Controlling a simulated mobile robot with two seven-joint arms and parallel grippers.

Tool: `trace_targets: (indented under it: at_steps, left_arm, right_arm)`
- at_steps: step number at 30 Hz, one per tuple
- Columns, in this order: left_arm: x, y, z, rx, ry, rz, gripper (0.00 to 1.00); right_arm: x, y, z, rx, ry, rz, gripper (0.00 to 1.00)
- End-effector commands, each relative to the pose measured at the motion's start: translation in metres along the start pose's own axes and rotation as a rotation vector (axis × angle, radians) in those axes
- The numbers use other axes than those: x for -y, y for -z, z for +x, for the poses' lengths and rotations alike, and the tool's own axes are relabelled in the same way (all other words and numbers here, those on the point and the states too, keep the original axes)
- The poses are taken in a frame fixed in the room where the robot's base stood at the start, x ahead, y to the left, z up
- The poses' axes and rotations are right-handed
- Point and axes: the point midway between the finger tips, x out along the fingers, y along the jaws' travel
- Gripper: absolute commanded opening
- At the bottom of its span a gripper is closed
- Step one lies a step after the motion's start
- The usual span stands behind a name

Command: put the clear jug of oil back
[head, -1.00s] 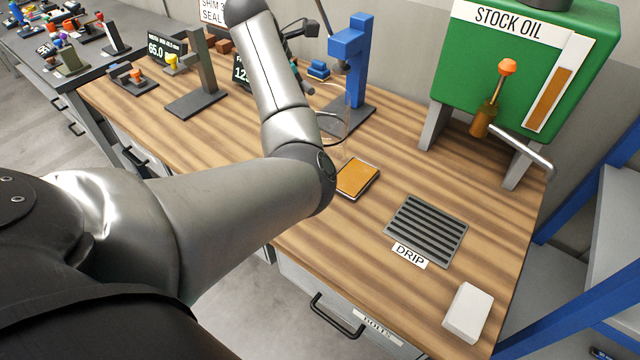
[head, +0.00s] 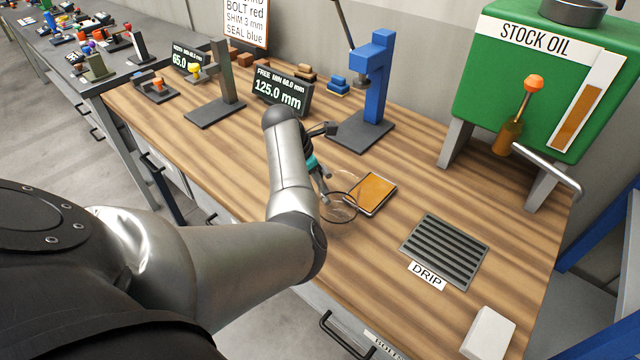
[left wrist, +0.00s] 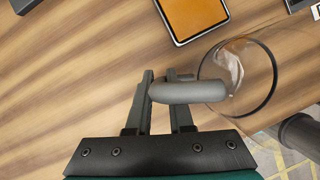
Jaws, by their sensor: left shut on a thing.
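The clear jug (head: 338,208) is a see-through glass vessel with a dark round rim, just left of the orange-topped pad in the head view. In the left wrist view its rim (left wrist: 274,82) and grey handle (left wrist: 190,92) show. My left gripper (head: 322,188) is shut on the jug's handle, and its fingers (left wrist: 165,92) lie across it in the left wrist view. I cannot tell whether the jug touches the bench or how much oil is in it. My right gripper is not in view.
An orange-topped pad (head: 374,193) lies beside the jug. A drip grate (head: 444,250) and white block (head: 488,333) are to the right. The green stock oil tank (head: 520,85), blue press (head: 372,90) and gauge display (head: 282,92) stand behind. Wood is bare between pad and grate.

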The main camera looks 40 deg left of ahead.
Motion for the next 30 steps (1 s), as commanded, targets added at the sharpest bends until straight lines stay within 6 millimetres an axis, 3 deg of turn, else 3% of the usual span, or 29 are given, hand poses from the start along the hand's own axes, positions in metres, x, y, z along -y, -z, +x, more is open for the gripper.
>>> trace_targets:
  at_steps: [11,12,20,30]
  left_arm:
    - [-0.0001,0.0013,0.0033,0.000,0.000,0.000,0.00]
    - [0.0000,0.0018,0.0042,0.000,0.001,0.000,0.21]
    - [-0.0001,0.0016,0.0037,0.000,0.000,0.001,0.50]
    - [-0.0005,-0.0004,-0.0012,0.001,-0.002,0.001,0.50]
  right_arm:
    - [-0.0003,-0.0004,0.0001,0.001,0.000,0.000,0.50]
    - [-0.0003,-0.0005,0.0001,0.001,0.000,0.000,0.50]
    - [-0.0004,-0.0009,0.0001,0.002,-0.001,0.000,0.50]
    - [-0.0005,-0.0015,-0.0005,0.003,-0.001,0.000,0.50]
